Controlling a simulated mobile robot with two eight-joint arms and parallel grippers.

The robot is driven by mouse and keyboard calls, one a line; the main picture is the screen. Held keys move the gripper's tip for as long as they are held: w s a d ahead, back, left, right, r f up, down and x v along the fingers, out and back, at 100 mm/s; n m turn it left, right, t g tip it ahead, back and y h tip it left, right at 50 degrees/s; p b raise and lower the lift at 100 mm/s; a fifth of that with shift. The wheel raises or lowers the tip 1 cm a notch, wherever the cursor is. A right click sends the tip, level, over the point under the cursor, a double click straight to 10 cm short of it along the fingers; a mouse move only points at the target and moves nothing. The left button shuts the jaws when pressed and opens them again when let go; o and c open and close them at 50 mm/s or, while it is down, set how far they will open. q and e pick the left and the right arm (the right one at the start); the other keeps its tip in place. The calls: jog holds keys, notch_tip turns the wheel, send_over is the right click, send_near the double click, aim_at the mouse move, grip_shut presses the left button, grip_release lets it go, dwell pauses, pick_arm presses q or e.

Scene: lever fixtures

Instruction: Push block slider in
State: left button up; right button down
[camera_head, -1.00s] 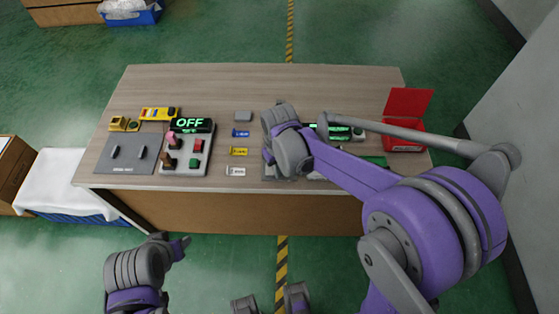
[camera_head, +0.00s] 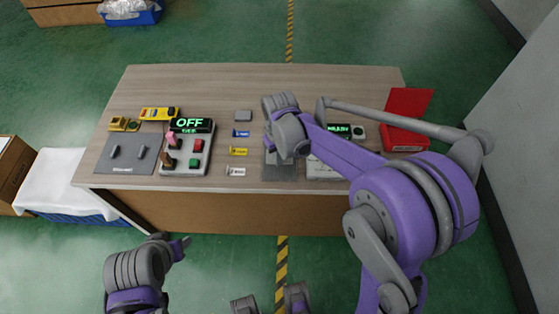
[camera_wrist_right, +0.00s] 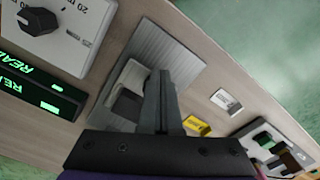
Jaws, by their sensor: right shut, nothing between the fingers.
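In the right wrist view, the block slider (camera_wrist_right: 130,77) is a pale grey block with a dark recessed part, on a grey ribbed plate (camera_wrist_right: 180,60). My right gripper (camera_wrist_right: 160,78) is shut and empty, its fingers beside the block; I cannot tell whether they touch it. In the head view, the plate (camera_head: 280,173) lies at the front middle of the table, partly hidden under my right wrist, and the block is hard to make out. My left gripper (camera_head: 180,247) is low at the front left, away from the table; its jaws are unclear.
A dial unit (camera_wrist_right: 55,30) and a lit green display (camera_wrist_right: 40,95) stand beside the plate. The wooden table (camera_head: 230,85) also holds small labelled tags (camera_head: 239,152), a button panel (camera_head: 190,147) with an OFF display, a grey mat (camera_head: 125,152) and a red box (camera_head: 408,103).

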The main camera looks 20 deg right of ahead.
jog(key=shift+w+d, duration=0.25)
jog(key=shift+w, duration=0.55)
jog(key=shift+w+d, duration=0.2)
jog(key=shift+w, duration=0.55)
pick_arm(q)
jog(key=shift+f, duration=0.15)
pick_arm(e)
jog(key=shift+s+a, duration=0.15)
jog(key=shift+s, duration=0.3)
jog(key=shift+r, duration=0.1)
jog(key=shift+r+p, duration=2)
jog(key=shift+r, duration=1.95)
pick_arm(q)
jog(key=r, duration=0.1)
jog(key=w+r, duration=0.1)
jog(key=r, duration=0.3)
jog(key=shift+w+r, duration=0.15)
jog(key=shift+w, duration=0.15)
pick_arm(e)
jog(key=s+d+r+m+t, duration=0.1)
jog(key=s+d+t, duration=0.1)
jog(key=s, duration=0.8)
jog(key=s+d+r+m+t, duration=0.1)
jog(key=s+d+r+t, duration=0.1)
jog(key=s, duration=0.8)
jog(key=shift+s+d+m+t, duration=0.3)
jog(key=shift+m+t, duration=0.1)
jog(key=shift+t, duration=0.4)
